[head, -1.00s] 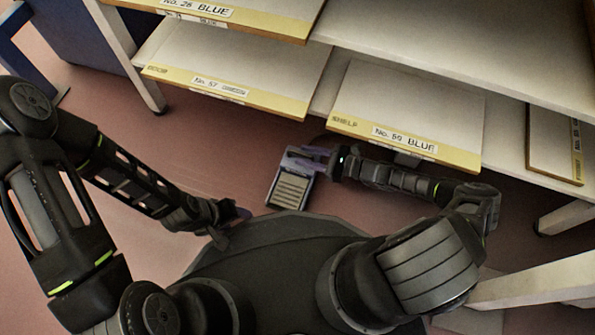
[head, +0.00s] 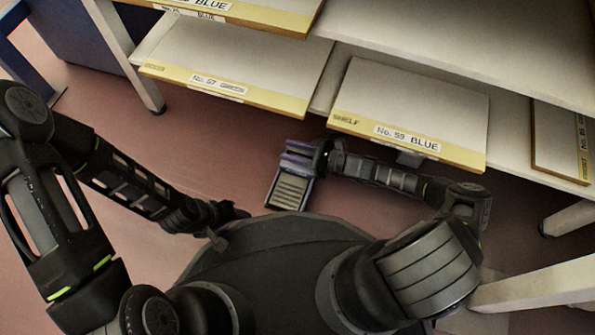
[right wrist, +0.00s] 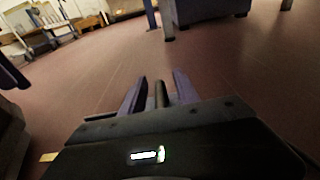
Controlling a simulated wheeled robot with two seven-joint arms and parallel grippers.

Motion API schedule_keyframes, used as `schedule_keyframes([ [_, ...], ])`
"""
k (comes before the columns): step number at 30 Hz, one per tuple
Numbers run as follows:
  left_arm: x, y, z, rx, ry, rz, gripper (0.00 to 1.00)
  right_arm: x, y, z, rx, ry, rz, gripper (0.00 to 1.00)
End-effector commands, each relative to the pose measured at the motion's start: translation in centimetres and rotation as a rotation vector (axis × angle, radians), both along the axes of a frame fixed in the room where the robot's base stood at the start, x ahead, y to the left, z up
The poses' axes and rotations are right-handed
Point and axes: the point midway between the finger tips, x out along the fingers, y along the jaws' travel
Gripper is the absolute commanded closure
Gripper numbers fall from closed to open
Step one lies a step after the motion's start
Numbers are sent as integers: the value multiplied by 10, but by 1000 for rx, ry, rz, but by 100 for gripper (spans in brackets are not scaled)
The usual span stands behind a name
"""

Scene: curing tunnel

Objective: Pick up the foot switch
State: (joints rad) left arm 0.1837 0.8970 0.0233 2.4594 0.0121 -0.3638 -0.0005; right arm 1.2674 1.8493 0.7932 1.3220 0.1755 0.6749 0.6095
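The foot switch (head: 290,192) lies on the floor in the head view, a small dark-sided box with a ribbed grey pedal. My right gripper (head: 299,154) is at its far end, coming in from the right with purple fingers over that end. In the right wrist view a narrow dark upright part of the switch (right wrist: 160,95) stands between the two fingers, with thin gaps beside it, so the gripper looks open around it. My left gripper (head: 235,213) hangs low left of the switch, apart from it; its opening is too small to make out.
A shelf board labelled No. 59 BLUE (head: 410,110) overhangs just above my right forearm. Another shelf board (head: 235,65) is at upper left. White table legs (head: 148,90) stand at left and right. The reddish floor left of the switch is clear.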

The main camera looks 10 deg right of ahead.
Motion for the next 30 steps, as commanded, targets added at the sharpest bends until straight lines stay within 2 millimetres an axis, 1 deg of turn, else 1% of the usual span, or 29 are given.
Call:
schedule_keyframes([
  [6,0,0,0,0,0,0,45,0,0,0,0,0,0,63],
  [20,0,0,0,0,0,0,45,0,0,0,0,0,0,100],
  [30,0,0,0,0,0,0,45,0,0,0,0,0,0,100],
])
